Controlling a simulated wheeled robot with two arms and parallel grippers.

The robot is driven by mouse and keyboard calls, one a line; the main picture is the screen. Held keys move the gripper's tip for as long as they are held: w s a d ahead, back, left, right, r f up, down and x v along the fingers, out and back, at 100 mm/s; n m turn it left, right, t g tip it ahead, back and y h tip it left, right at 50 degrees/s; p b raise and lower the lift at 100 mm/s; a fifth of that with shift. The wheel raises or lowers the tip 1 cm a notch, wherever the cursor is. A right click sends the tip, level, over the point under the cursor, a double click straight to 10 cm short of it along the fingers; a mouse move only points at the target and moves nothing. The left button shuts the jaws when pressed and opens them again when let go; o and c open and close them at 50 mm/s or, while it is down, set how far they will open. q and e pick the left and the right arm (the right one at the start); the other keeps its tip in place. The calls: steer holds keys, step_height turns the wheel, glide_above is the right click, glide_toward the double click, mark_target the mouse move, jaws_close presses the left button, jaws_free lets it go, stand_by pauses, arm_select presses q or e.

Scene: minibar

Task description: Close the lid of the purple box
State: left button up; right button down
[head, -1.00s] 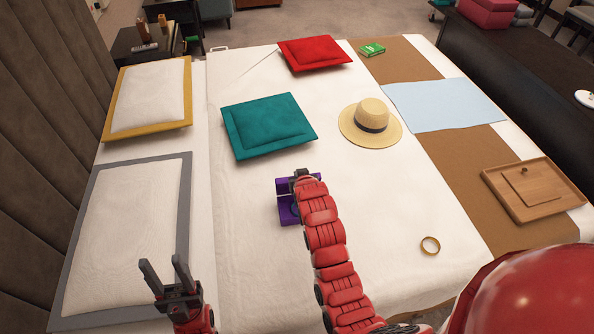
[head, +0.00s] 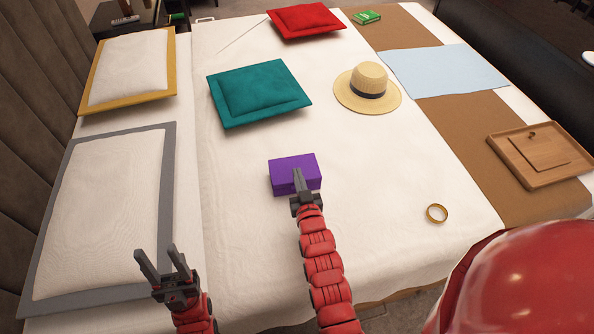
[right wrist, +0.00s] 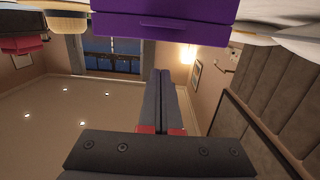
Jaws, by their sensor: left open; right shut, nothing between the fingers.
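The purple box (head: 288,168) sits on the white bed near the middle of the head view. Its lid looks down and flat over the body, with no gap that I can make out. In the right wrist view the box (right wrist: 185,22) fills the top of the picture, showing a thin seam along its side. My right gripper (head: 297,172) is shut and empty at the near side of the box, its fingertips overlapping the box in the head view; I cannot tell if they touch it. My left gripper (head: 163,264) is open and empty at the lower left, well away from the box.
A teal cushion (head: 260,92) and a straw hat (head: 367,85) lie beyond the box. A wooden tray (head: 540,155) is at the far right. The white sheet around the box is clear.

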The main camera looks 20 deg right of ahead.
steer(key=shift+s+f, duration=0.3)
steer(key=shift+f, duration=0.25)
steer(key=shift+s, duration=0.1)
